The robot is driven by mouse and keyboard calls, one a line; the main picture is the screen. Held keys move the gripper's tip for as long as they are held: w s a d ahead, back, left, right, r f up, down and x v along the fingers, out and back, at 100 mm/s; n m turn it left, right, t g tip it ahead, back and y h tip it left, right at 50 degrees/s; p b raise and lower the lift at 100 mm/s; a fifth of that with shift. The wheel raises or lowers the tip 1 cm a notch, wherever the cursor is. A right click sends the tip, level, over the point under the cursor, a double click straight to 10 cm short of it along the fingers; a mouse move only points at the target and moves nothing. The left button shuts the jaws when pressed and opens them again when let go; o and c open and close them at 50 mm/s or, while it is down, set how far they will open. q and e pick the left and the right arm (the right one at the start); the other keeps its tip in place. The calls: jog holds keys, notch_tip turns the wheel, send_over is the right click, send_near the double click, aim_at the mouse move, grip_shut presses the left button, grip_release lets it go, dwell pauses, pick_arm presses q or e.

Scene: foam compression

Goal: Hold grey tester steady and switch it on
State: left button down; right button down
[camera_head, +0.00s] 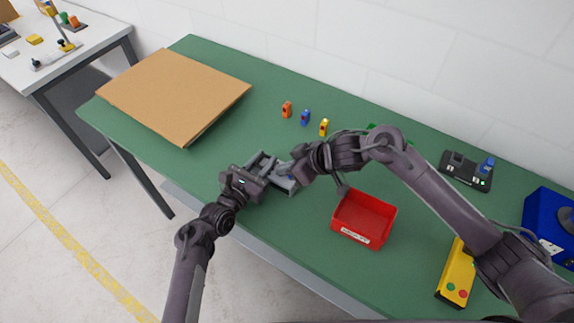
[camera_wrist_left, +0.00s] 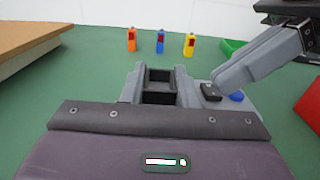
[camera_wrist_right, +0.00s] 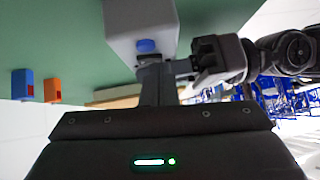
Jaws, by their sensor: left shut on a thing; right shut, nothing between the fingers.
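The grey tester (camera_head: 283,184) sits on the green table, with an open dark slot, a small black part (camera_wrist_left: 211,91) and a blue round button (camera_wrist_left: 237,96) at its right end. My left gripper (camera_head: 254,176) is shut on the tester at its near left side. My right gripper (camera_head: 293,177) is shut and empty, its tips at the tester's right end, close to the black part and blue button. The button also shows just beyond the fingertips in the right wrist view (camera_wrist_right: 147,45). I cannot tell whether the tips touch it.
A red bin (camera_head: 363,219) stands right of the tester. Orange (camera_head: 287,109), blue (camera_head: 305,117) and yellow (camera_head: 323,127) blocks stand behind it. A cardboard sheet (camera_head: 175,92) lies left. A black device (camera_head: 466,170), yellow button box (camera_head: 456,275) and blue machine (camera_head: 545,222) are right.

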jog(key=shift+s+f, duration=0.2)
jog(key=shift+f, duration=0.05)
jog(key=shift+w+d, duration=0.45)
jog(key=shift+w, duration=0.35)
jog(key=shift+r, duration=0.1)
jog(key=r, duration=0.4)
jog(key=shift+w+d+r, duration=0.25)
jog(key=v, duration=0.9)
jog(key=shift+s+d, duration=0.25)
jog(key=shift+s, duration=0.05)
